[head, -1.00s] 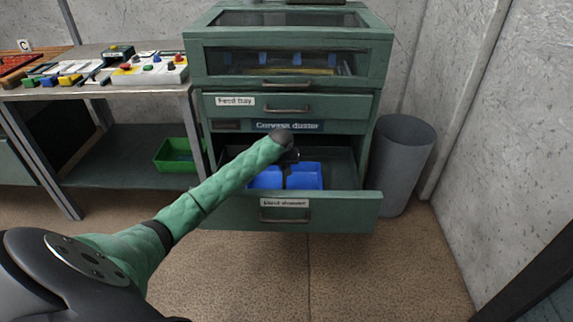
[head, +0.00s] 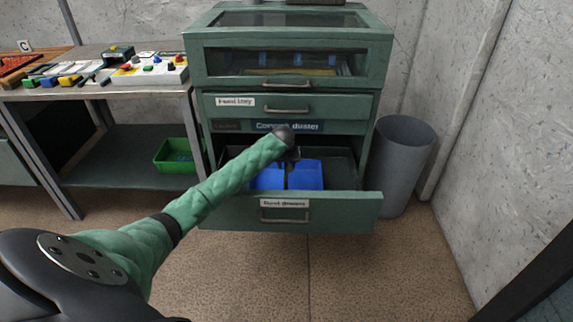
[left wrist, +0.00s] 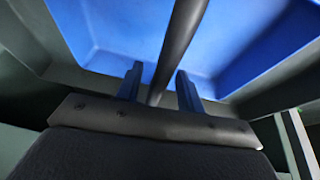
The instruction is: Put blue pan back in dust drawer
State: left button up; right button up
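The blue pan (head: 308,176) sits in the pulled-out dust drawer (head: 340,205) of the green cabinet. In the head view a dark strip splits its blue into two parts. My left gripper (head: 291,158) is over the pan, mostly hidden behind my forearm. In the left wrist view the blue pan (left wrist: 130,30) fills the upper middle. A dark bar (left wrist: 180,40), seemingly the pan's handle, runs between the two fingers of my left gripper (left wrist: 160,90). Gaps show on both sides of the bar, so the fingers look open around it. My right gripper is not in view.
The feed tray drawer (head: 335,106) above is closed. A grey bin (head: 400,165) stands right of the cabinet by the wall. A workbench (head: 100,92) with a green bin (head: 172,156) on its lower shelf is at the left. The floor in front is clear.

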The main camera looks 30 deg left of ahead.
pick_arm(q)
jog(key=v, duration=1.1)
jog(key=shift+s+r, duration=0.15)
jog(key=shift+r, duration=0.45)
